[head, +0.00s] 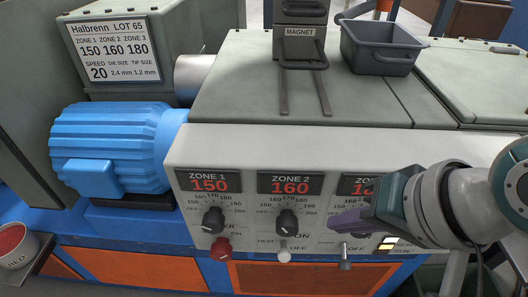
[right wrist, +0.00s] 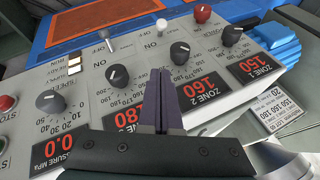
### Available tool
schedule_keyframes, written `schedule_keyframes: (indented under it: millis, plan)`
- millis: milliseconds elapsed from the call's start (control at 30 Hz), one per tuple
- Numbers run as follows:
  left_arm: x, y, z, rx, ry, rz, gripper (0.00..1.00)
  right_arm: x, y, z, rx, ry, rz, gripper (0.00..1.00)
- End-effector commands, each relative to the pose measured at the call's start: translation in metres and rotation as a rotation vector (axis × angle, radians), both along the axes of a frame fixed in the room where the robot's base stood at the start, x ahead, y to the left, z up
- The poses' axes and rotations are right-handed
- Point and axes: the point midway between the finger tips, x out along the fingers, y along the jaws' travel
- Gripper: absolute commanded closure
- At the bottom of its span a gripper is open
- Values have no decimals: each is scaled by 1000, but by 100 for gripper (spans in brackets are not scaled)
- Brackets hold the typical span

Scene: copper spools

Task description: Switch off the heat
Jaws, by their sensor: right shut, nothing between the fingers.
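The heat switch (head: 284,251) is a small white-tipped lever below the Zone 2 knob (head: 287,223) on the pale control panel (head: 235,150). Its tip points toward the panel's lower edge; I cannot tell its setting for sure. It also shows in the right wrist view (right wrist: 162,27), beyond the fingertips. My right gripper (head: 340,224) is shut and empty, in front of the panel right of the Zone 2 knob; its purple fingers show together in the right wrist view (right wrist: 165,82). It is apart from the heat lever and hides part of Zone 3. My left gripper is out of view.
A red knob (head: 221,248) is left of the heat lever, and a metal toggle (head: 345,258) is right of it. The Zone 1 knob (head: 213,220) and Zone 3 knob (right wrist: 117,77) are close by. A blue ribbed motor (head: 110,145) stands left of the panel.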

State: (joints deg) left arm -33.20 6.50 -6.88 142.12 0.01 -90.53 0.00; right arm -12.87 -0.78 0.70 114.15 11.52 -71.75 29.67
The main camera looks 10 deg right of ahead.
Motion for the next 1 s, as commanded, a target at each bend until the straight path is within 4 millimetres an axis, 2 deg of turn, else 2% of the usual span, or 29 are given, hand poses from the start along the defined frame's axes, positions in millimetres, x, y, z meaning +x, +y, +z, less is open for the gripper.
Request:
schedule_keyframes:
  millis: [167,267,633,800,1000]
  plan:
    - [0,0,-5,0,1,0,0,4,2,-9,0,0,0,100]
    - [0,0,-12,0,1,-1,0,11,4,-22,0,1,0,100]
    - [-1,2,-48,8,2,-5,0,49,19,-90,-1,1,2,100]
    - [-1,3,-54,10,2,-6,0,44,33,-109,0,3,2,100]
    - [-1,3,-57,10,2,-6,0,41,39,-118,-1,0,1,100]
